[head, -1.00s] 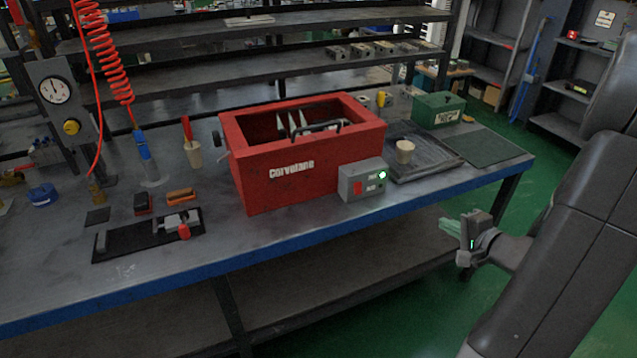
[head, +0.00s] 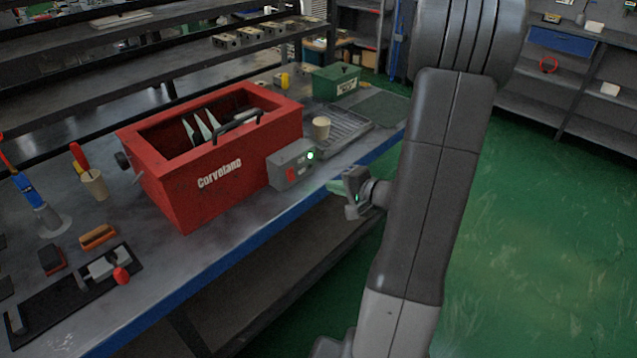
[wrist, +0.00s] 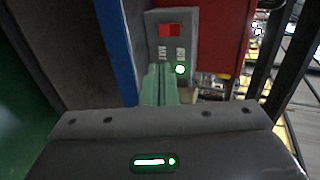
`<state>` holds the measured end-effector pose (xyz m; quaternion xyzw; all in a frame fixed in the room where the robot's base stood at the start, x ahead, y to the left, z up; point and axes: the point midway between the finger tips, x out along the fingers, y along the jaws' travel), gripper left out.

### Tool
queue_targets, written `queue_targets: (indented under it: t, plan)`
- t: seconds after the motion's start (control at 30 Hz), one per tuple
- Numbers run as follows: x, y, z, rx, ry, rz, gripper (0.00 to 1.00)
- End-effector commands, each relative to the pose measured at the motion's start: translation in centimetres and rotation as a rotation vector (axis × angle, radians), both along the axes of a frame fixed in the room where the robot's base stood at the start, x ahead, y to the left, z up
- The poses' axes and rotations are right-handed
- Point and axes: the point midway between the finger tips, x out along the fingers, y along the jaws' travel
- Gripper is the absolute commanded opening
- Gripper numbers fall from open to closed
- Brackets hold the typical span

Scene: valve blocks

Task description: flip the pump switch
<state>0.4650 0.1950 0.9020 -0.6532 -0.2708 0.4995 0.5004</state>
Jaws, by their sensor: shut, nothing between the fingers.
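The grey pump switch box (head: 291,164) is fixed to the front right of the red Corveland tank (head: 215,160) on the bench. Its red switch (head: 290,174) and a lit green lamp (head: 310,155) face the bench's front edge. In the wrist view the box (wrist: 151,38) is straight ahead, with the red switch (wrist: 170,30) and the green lamp (wrist: 180,69). My gripper (head: 338,187) is shut and empty, just in front of and to the right of the box. In the wrist view its green fingers (wrist: 159,80) overlap the box's lower edge; I cannot tell whether they touch it.
The blue bench edge (head: 222,252) runs between my arm and the box. A beige cup (head: 321,128) and a drain tray (head: 350,122) lie right of the box. A green case (head: 336,81) stands behind. Open green floor (head: 530,200) lies to the right.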

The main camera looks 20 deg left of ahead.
Motion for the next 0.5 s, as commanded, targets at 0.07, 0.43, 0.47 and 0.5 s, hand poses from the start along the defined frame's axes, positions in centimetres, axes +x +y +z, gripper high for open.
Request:
queue_targets:
  t: [0.07, 0.43, 0.47, 0.5]
  plan:
    - [0.3, 1.1, -0.4, 0.000, 0.003, 0.004, 0.00]
    - [3.0, 7.6, -3.3, -0.001, 0.003, 0.004, 0.00]
    - [3.2, 8.0, -3.5, -0.001, 0.003, 0.003, 0.00]
    - [3.4, 8.5, -3.7, -0.001, 0.003, 0.003, 0.00]
